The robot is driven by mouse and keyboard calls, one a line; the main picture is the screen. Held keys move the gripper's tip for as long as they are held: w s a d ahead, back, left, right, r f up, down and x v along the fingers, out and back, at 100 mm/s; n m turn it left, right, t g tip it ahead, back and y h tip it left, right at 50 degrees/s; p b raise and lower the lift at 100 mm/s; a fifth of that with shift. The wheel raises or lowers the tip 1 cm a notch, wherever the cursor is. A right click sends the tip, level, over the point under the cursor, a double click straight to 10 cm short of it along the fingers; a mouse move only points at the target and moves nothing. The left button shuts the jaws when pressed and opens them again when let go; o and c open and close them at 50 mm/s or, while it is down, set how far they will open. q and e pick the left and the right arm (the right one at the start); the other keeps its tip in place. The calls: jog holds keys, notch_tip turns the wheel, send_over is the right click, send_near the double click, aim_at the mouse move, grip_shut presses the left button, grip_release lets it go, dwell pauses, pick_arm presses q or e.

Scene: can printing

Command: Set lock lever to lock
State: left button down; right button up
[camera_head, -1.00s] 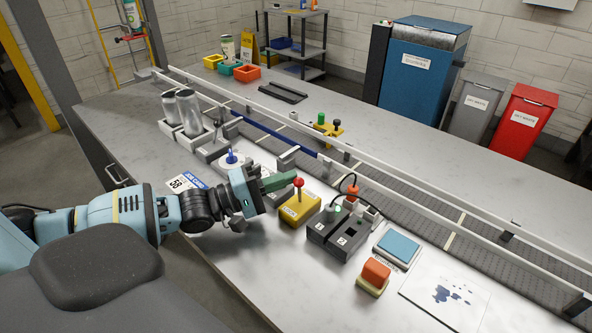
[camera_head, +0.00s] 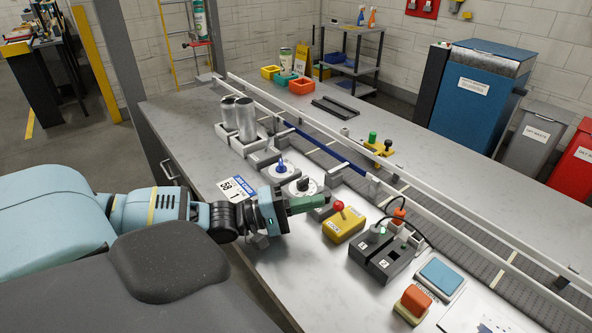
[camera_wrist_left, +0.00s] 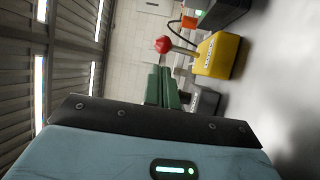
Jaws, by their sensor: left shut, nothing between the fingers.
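The lock lever is a rod with a red ball knob (camera_head: 338,206) on a yellow box (camera_head: 346,227) labelled LOCK. In the left wrist view the knob (camera_wrist_left: 163,44) stands out from the yellow box (camera_wrist_left: 222,56) on its thin rod. My left gripper (camera_head: 327,201) has green fingers, shut and empty, with their tips close beside the knob; I cannot tell whether they touch it. The fingers (camera_wrist_left: 162,88) also show in the left wrist view, pointing towards the lever. My right gripper is not in view.
A black double unit (camera_head: 381,258) with cables stands right of the box, then an orange button (camera_head: 412,301) and a blue pad (camera_head: 440,276). A dial (camera_head: 303,188) and a blue-knobbed device (camera_head: 281,168) sit behind my gripper. The conveyor's rail (camera_head: 440,214) runs behind.

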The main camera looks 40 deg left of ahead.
pick_arm(q)
jog(key=v, duration=0.3)
jog(key=shift+r, duration=0.1)
jog(key=shift+s+a+p, duration=0.25)
jog(key=shift+s+p, duration=0.1)
jog(key=shift+s, duration=0.05)
dwell(0.4)
jog(key=shift+s, duration=0.1)
